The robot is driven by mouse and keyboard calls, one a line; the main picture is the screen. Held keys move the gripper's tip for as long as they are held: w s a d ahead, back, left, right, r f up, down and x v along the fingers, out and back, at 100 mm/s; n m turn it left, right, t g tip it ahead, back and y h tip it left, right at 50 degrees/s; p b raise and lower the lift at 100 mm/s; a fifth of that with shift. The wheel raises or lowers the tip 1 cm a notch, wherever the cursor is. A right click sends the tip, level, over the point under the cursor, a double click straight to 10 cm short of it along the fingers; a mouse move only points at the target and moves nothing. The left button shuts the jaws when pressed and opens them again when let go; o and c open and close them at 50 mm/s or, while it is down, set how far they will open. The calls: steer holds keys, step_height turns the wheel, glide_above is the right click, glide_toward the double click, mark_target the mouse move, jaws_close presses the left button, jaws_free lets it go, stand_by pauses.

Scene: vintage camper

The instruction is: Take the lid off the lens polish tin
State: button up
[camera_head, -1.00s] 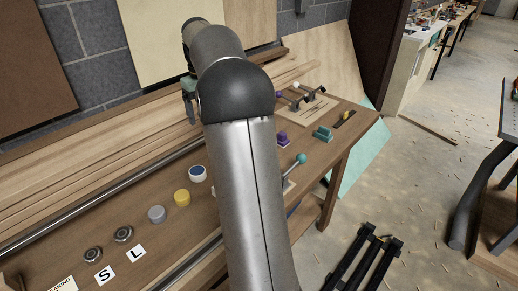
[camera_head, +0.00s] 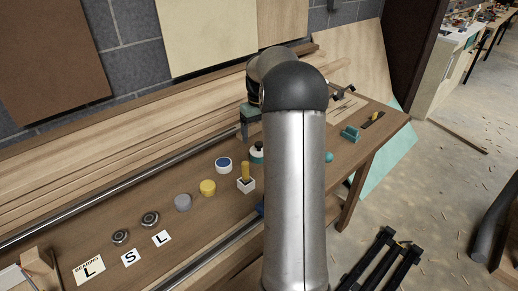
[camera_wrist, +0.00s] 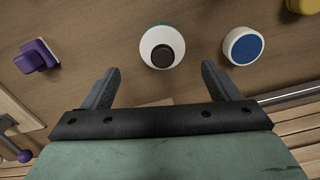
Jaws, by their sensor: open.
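A round white lid with a black knob (camera_wrist: 161,48) and a thin teal edge below it shows in the wrist view, ahead of my gripper (camera_wrist: 159,67). The same white, black and teal piece (camera_head: 257,152) stands on the bench in the head view, partly hidden by my arm. I see no label, so I cannot tell for sure that it is the lens polish tin. My gripper is open and empty, its fingers pointing down toward this piece, one on each side of it in the picture and apart from it.
A white tin with a blue top (camera_wrist: 243,47) is close on the right in the wrist view; a yellow tin (camera_head: 208,187) and a grey tin (camera_head: 183,202) stand farther along the bench. A purple piece (camera_wrist: 37,56) is on the left. A metal rail (camera_head: 118,202) runs behind.

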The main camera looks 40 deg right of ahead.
mark_target(259, 143)
steer(key=f, duration=0.3)
steer(key=f+p, duration=0.1)
steer(key=f, duration=0.1)
steer(key=shift+s+a, duration=0.2)
steer(key=shift+a, duration=0.05)
steer(key=c, duration=1.1)
steer(key=shift+r, duration=0.1)
